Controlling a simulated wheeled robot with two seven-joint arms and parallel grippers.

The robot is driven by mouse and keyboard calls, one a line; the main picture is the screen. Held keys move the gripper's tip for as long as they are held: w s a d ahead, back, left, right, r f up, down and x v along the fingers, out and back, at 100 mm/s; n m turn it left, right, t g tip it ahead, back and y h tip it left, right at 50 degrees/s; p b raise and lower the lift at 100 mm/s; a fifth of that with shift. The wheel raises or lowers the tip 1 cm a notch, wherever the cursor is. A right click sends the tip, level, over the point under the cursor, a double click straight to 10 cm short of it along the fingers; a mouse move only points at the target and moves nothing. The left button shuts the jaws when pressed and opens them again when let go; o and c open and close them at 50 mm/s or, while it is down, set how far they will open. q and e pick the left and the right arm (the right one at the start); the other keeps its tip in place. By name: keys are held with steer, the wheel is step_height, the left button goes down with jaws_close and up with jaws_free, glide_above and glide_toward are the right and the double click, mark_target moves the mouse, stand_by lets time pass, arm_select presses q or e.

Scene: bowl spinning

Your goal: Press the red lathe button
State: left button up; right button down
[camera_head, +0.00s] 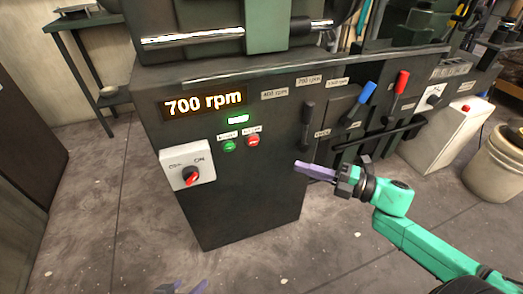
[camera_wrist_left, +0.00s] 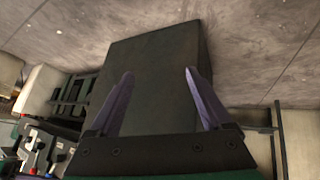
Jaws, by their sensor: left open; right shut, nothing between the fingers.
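The red lathe button (camera_head: 253,140) is on the front of the dark lathe cabinet, just right of a green button (camera_head: 230,146) and below a small lit green display. My right gripper (camera_head: 297,166) is shut and empty, in front of the cabinet, to the right of and lower in the picture than the red button. It appears apart from the button. Only the purple fingertips of my left gripper (camera_head: 190,287) show at the bottom edge of the head view. In the left wrist view the left gripper (camera_wrist_left: 158,74) is open and empty, with the dark cabinet (camera_wrist_left: 158,50) beyond its fingers.
A white switch box (camera_head: 172,170) with a red knob sits lower left of the buttons. An orange display (camera_head: 204,103) reads 700 rpm. A black lever (camera_head: 307,113), a blue lever (camera_head: 368,90) and a red lever (camera_head: 402,82) stick out to the right. Open floor lies in front.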

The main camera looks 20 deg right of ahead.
steer(key=b, duration=0.3)
glide_toward(250, 143)
steer(key=s+a, duration=0.2)
steer(key=w, duration=0.2)
steer(key=w+a+b, duration=0.1)
steer(key=w, duration=0.1)
steer(key=w+a, duration=0.1)
steer(key=w, duration=0.1)
steer(key=shift+a, duration=0.25)
arm_select(q)
steer(key=d+f+n+t+h, duration=0.1)
steer(key=d+f+t+h, duration=0.1)
steer(key=d+f+t, duration=0.1)
steer(key=d+t, duration=0.1)
steer(key=d, duration=0.1)
steer(key=shift+w+d+f+h, duration=0.2)
steer(key=shift+w+d+h, duration=0.1)
steer(key=shift+d, duration=0.05)
arm_select(e)
steer(key=shift+s, duration=0.1)
